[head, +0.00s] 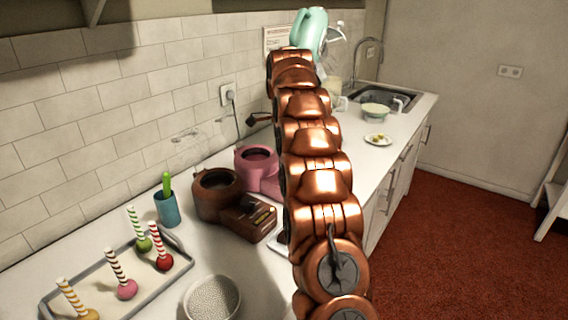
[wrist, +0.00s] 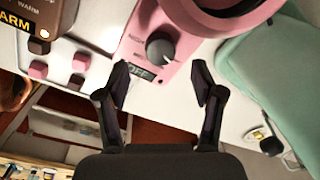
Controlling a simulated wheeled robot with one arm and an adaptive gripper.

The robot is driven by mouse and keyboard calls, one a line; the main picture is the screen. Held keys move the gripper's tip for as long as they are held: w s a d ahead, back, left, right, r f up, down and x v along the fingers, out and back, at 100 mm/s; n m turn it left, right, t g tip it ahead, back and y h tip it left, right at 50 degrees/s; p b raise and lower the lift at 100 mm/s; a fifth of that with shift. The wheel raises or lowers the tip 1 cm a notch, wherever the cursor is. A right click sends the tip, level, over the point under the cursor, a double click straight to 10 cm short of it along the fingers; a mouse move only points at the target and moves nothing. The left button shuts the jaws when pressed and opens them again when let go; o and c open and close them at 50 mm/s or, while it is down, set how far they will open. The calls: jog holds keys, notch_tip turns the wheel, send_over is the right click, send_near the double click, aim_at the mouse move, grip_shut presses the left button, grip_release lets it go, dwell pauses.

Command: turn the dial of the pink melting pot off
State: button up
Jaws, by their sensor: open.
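The pink melting pot (head: 258,168) stands on the counter by the tiled wall in the head view, its right side hidden behind my arm. In the wrist view its pink body (wrist: 182,18) fills the top middle. The exact setting of the dial is hard to tell. My gripper (wrist: 162,80) is open and empty, its two fingers apart, below the dial in the picture. My gripper is hidden in the head view.
A brown melting pot (head: 216,192) stands close to the left of the pink one. A mint-green thing (wrist: 270,75) lies close on the right in the wrist view. A tray (head: 170,282) with cake pops and a speckled bowl (head: 212,298) are nearer.

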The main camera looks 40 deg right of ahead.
jog(key=shift+r, duration=1.05)
jog(key=shift+a, duration=0.1)
jog(key=shift+s+a, duration=0.1)
jog(key=shift+a, duration=0.1)
jog(key=s+a+r+n+g+p, duration=0.1)
jog(key=s+a+r+n, duration=0.1)
jog(key=s+a+n, duration=1.45)
jog(key=s+a+f+n, duration=0.3)
jog(key=s+a, duration=0.1)
jog(key=s, duration=0.4)
jog(key=s+a+f+n+g, duration=0.1)
jog(key=s+a+f+n, duration=0.1)
jog(key=s, duration=0.7)
jog(key=s+a+f+n, duration=0.3)
jog(key=s+a, duration=0.3)
jog(key=s, duration=0.3)
jog(key=shift+s+f+n+p, duration=0.15)
jog(key=shift+f+n+p, duration=0.25)
jog(key=shift+f, duration=0.35)
